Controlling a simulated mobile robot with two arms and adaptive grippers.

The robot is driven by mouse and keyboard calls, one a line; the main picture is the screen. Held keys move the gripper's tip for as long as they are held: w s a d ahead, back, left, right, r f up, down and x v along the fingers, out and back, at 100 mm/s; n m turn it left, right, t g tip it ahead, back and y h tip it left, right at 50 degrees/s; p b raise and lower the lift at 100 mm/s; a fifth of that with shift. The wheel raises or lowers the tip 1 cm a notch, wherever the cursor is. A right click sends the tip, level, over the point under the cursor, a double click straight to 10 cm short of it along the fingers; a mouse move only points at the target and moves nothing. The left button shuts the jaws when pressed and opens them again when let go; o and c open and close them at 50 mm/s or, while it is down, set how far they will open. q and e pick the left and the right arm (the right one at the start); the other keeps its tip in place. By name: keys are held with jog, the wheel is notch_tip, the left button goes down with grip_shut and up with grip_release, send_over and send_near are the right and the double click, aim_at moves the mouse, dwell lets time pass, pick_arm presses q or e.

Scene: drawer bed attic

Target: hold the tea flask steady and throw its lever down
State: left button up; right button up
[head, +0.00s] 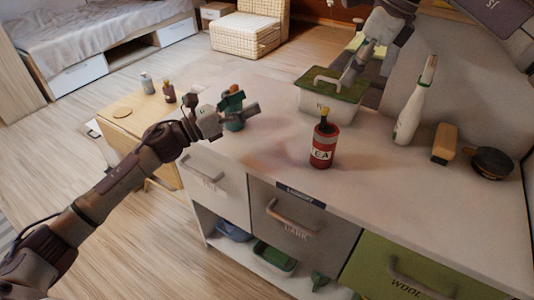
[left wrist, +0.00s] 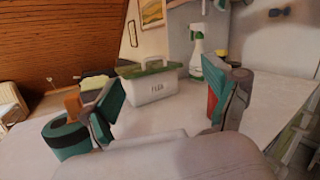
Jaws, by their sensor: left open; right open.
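The tea flask (head: 323,145) is a red bottle with a white TEA label and a small yellow top piece (head: 325,113), standing upright on the white counter. I cannot tell the lever's position. In the left wrist view a strip of red (left wrist: 212,102) shows beside the right-hand finger, mostly hidden. My left gripper (head: 242,106) is open, left of the flask and apart from it. Its teal-padded fingers (left wrist: 160,100) have nothing between them. My right gripper (head: 353,72) is over the lidded box at the back, apart from the flask; its fingertips are hard to make out.
A teal canister (head: 233,124) with an orange top is close beside my left gripper. The green-lidded box (head: 316,100) with a white handle stands behind the flask. A spray bottle (head: 412,112), brush (head: 444,143) and dark round tin (head: 492,162) stand right. Counter around the flask is clear.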

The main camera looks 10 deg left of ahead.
aim_at(323, 147)
pick_arm(q)
jog(key=s+d+f+m+g, duration=0.1)
jog(key=s+d+f+g, duration=0.1)
jog(key=f, duration=0.1)
jog(key=s+d+f+m+g, duration=0.2)
jog(key=f, duration=0.1)
jog(key=s+d+f+m+g+h, duration=0.1)
jog(key=s+d+f+m, duration=0.1)
jog(key=f, duration=0.1)
jog(key=shift+d+f+g, duration=0.1)
jog(key=shift+d+g, duration=0.2)
jog(key=shift+g, duration=0.1)
jog(key=shift+d+f, duration=0.1)
jog(key=shift+d, duration=0.2)
jog(key=x, duration=1.3)
jog(key=shift+w, duration=0.1)
